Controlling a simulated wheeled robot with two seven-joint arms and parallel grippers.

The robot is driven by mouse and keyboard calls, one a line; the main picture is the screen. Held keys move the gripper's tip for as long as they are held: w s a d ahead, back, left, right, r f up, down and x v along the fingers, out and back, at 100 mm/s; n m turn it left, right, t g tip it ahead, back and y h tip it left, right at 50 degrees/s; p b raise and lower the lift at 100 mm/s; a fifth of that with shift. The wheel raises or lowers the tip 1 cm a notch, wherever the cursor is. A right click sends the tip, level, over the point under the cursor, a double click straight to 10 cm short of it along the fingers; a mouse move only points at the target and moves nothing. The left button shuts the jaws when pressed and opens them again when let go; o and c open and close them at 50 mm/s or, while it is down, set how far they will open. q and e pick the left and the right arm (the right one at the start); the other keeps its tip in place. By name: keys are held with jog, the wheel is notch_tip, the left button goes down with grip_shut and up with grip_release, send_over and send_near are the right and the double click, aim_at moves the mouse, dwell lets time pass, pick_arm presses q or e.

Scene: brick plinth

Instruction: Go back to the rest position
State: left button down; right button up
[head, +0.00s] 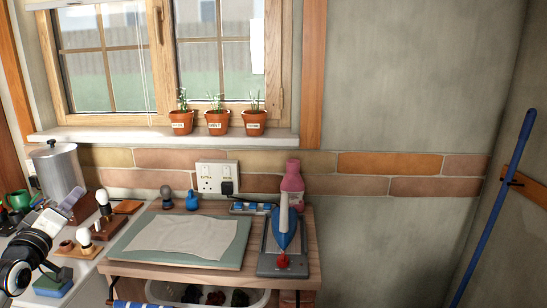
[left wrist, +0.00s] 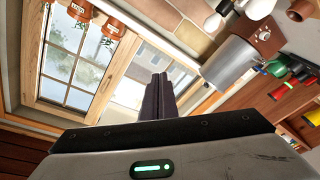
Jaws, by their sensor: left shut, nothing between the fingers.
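My left gripper (head: 76,196) is at the left of the head view, above the white counter. Its dark fingers point up and to the right, with nothing between them. My right gripper shows in neither view.
The wooden table (head: 130,270) holds a green board (head: 118,250) with a white cloth (head: 185,236) and a blue iron (head: 287,228) on a grey stand. Light bulbs (head: 84,238) and a metal canister (head: 57,170) stand near my left gripper. Potted plants (head: 217,122) line the windowsill.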

pick_arm(q)
jog(key=s+d+f+m+g+h, duration=0.1)
jog(key=s+d+f+m+g, duration=0.2)
jog(key=f, duration=0.6)
jog(key=s+d+f+m+g+h, duration=0.1)
jog(key=s+d+f+m, duration=0.2)
jog(key=s+d+f, duration=0.35)
jog(key=s+d+f+m+g+h, duration=0.1)
jog(key=s+d+f+m, duration=0.15)
jog(key=f, duration=0.85)
jog(key=s+d+f+m+g+h, duration=0.1)
jog(key=s+d+f+m+g, duration=0.15)
jog(key=s+f, duration=0.4)
jog(key=s+d+f+m+g, duration=0.2)
jog(key=s+d+f+m, duration=0.15)
jog(key=s, duration=0.65)
jog(key=s+d+f+m+g+h, duration=0.1)
jog(key=s+d+f+m+g, duration=0.2)
jog(key=s+f, duration=0.4)
jog(key=s+d+r+n+t, duration=0.1)
jog(key=d+n, duration=0.4)
jog(key=d, duration=0.9)
jog(key=shift+s+r+t+h, duration=0.2)
jog(key=shift+s+t+h, duration=0.2)
jog(key=shift+t, duration=0.15)
